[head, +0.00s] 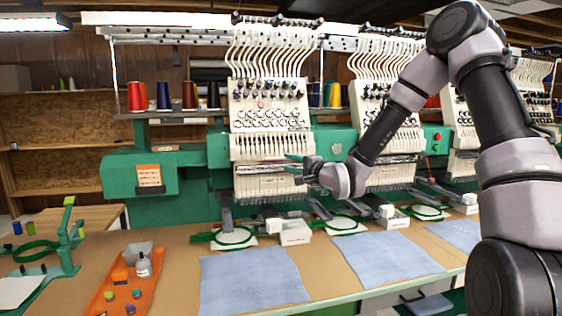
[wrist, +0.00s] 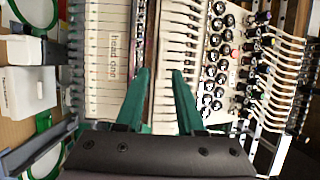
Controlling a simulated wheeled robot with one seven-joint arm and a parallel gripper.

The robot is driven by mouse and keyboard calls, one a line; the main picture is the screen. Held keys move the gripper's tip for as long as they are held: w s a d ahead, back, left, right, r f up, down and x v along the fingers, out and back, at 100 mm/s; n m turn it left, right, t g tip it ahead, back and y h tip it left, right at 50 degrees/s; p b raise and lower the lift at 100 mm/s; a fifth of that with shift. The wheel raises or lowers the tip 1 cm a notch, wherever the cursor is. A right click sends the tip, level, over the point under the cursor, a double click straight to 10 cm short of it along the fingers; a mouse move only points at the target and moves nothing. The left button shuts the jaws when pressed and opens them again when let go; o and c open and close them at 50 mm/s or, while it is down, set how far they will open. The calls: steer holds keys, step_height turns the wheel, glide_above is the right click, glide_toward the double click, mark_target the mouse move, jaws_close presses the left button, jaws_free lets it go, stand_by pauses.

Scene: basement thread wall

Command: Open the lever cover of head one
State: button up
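Head one (head: 270,110) is the leftmost white embroidery head in the head view. The wrist view shows it turned sideways, with a "head one" label (wrist: 112,56) on its lower slotted white panel. An upper slotted white panel (wrist: 178,45) lies to the right, with a narrow dark, reddish gap (wrist: 150,45) between the two. I cannot tell for certain which part is the lever cover. My gripper (head: 290,165) is in front of this gap, at the head's right side. In the wrist view its green fingers (wrist: 161,72) are apart with nothing held; contact with the head is unclear.
Thread cones (head: 163,96) stand on a shelf left of the head. More heads stand to the right. Green hoops (head: 233,236) and blue cloths (head: 252,282) lie below on the table. An orange tray (head: 118,290) with small items is at front left.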

mark_target(274, 146)
steer(key=x, duration=0.6)
jaws_close()
stand_by(1.3)
